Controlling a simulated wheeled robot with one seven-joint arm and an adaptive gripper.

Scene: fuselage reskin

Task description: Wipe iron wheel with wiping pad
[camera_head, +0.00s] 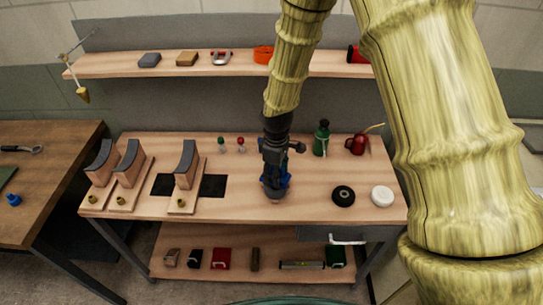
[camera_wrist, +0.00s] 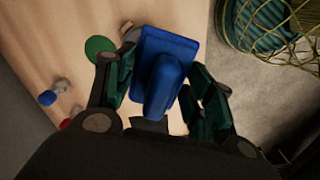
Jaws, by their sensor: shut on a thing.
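My gripper (camera_head: 275,180) is low over the middle of the workbench, near its front edge. Its fingers are shut on a blue block with a raised handle (camera_wrist: 165,80), which looks like the wiping pad. The pad shows as a blue patch between the fingers in the head view (camera_head: 286,180). A small greyish thing (camera_head: 277,199) shows just under the gripper; I cannot tell what it is or whether the pad touches it. A dark wheel with a pale hub (camera_head: 343,195), possibly the iron wheel, lies flat to the right of the gripper, apart from it.
A white wheel (camera_head: 382,196) lies right of the dark one. A green bottle (camera_head: 321,139) and red oil can (camera_head: 357,144) stand behind. A drawer handle (camera_head: 348,242) juts out below.

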